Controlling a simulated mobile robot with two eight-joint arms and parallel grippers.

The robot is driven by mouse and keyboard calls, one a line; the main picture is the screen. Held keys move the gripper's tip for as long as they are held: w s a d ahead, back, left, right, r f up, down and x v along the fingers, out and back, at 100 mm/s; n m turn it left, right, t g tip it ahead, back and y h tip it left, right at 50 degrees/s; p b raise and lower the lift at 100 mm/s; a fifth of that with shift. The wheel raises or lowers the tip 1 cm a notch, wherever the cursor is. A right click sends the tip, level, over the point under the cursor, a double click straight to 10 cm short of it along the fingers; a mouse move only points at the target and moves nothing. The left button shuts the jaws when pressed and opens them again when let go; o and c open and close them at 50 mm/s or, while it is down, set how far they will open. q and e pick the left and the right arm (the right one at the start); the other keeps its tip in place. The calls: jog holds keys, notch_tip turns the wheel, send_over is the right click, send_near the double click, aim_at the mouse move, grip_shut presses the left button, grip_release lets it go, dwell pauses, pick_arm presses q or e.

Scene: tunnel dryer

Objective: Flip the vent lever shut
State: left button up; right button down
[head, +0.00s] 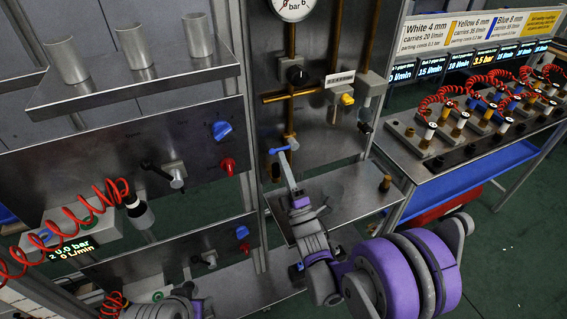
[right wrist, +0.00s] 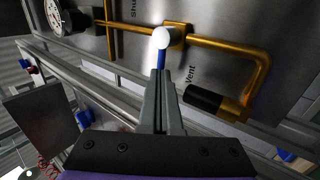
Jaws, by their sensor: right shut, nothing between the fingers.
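The vent lever (head: 283,149) is a blue bar on the brass pipework of the steel panel in the head view. In the right wrist view its blue part (right wrist: 161,60) shows just past the fingertips, below a round whitish end (right wrist: 164,38). My right gripper (head: 289,161) is shut and empty, with its tips right at the lever. In the right wrist view my gripper (right wrist: 160,75) hides part of the lever, and I cannot tell whether they touch. Part of my left arm shows at the bottom edge of the head view, but its fingers do not show.
A brass pipe (right wrist: 262,72) bends down to a black cylinder (right wrist: 205,97) by the word "Vent". A gauge (head: 293,6) and a yellow knob (head: 347,99) are on the panel. A steel shelf (head: 345,207) lies beneath. A bench with red coiled hoses (head: 435,101) stands to the right.

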aim_at(284, 149)
jog(key=shift+a+r+m+h, duration=0.1)
jog(key=shift+r+m+h, duration=0.05)
jog(key=shift+m+h, duration=0.45)
jog(key=shift+a+r+m+h, duration=0.15)
jog(key=shift+m+h, duration=0.25)
jog(key=shift+m, duration=0.3)
jog(key=r+m+h, duration=0.1)
jog(key=m+h, duration=0.2)
jog(key=m, duration=0.2)
jog(key=r+m+g+h, duration=0.1)
jog(key=m+h, duration=0.2)
jog(key=m, duration=0.2)
jog(key=r+m+g+h+b, duration=0.1)
jog(key=r+m+h, duration=0.1)
jog(key=m, duration=0.3)
jog(key=shift+d+h, duration=0.35)
jog(key=shift+h, duration=0.55)
jog(key=m, duration=0.1)
jog(key=r+m+g, duration=0.1)
jog(key=m, duration=0.1)
jog(key=d+m+g+h, duration=0.1)
jog(key=shift+w+d+r+m, duration=0.1)
jog(key=shift+w+r+m, duration=0.15)
jog(key=shift+m, duration=0.15)
jog(key=shift+f, duration=0.15)
